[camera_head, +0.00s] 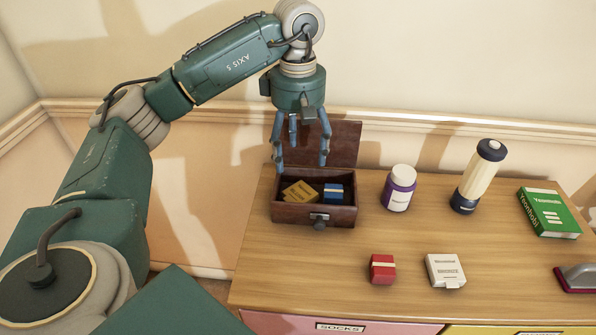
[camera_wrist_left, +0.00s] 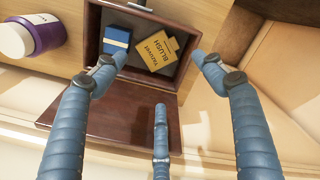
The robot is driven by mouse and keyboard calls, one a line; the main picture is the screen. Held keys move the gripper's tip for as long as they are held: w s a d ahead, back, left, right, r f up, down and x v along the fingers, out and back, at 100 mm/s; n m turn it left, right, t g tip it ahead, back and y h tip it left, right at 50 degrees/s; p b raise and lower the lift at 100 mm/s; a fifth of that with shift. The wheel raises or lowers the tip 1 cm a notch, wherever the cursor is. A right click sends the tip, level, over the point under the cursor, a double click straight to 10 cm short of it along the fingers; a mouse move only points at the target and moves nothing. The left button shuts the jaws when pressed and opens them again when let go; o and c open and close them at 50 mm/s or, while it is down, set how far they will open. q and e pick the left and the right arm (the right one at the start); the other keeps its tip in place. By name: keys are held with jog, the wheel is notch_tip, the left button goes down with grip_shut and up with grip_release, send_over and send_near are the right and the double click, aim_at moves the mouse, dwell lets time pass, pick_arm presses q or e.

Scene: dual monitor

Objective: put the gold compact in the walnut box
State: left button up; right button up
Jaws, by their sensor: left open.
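The gold compact (camera_head: 299,192) lies inside the open walnut box (camera_head: 312,215), toward its left side. It looks tilted there, and in the left wrist view the compact (camera_wrist_left: 157,50) shows the word BLUSH. A small blue box (camera_head: 333,192) lies beside it, on the right in the head view. The lid of the walnut box stands up at the back. My left gripper (camera_head: 301,160) is open and empty above the box, fingers pointing down; its fingers spread around the view in the left wrist picture (camera_wrist_left: 157,75). My right gripper is not in view.
A purple jar (camera_head: 399,188) and a cream bottle with dark cap (camera_head: 478,177) stand right of the box. A green book (camera_head: 549,213) lies farther right. A red box (camera_head: 382,269) and a white box (camera_head: 445,270) lie near the front edge. The middle is clear.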

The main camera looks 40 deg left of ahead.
pick_arm(q)
notch_tip(320, 180, up, 3)
jog(key=shift+f, duration=0.2)
dwell(0.5)
